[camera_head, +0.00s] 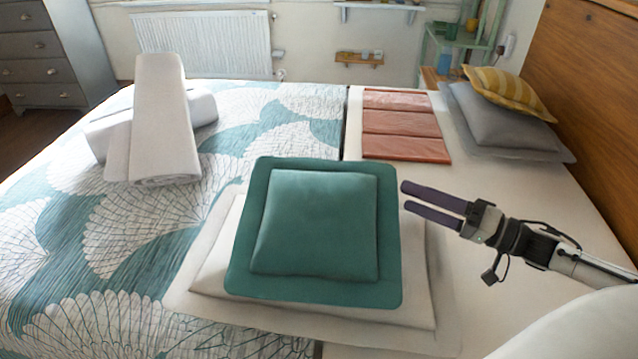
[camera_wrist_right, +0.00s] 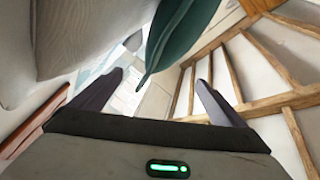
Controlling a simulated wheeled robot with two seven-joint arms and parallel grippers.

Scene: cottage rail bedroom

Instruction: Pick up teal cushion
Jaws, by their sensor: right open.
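The teal cushion (camera_head: 318,225) is square with a wide flat border. It lies on top of a white pillow (camera_head: 418,300) on the bed. My right gripper (camera_head: 420,200) comes in from the right and sits just right of the cushion's upper right edge, open and empty. In the right wrist view, the teal cushion's edge (camera_wrist_right: 172,38) shows as a dark green flap beyond and between the two fingers (camera_wrist_right: 155,95). I cannot tell from these views whether a finger touches the cushion. My left gripper is not in view.
Rolled white towels (camera_head: 160,120) lie on the patterned bedspread (camera_head: 60,220) at the left. A folded salmon cloth (camera_head: 402,124), a grey pillow (camera_head: 500,118) and a yellow striped cushion (camera_head: 508,90) lie behind my right gripper. A wooden headboard (camera_head: 590,90) bounds the right.

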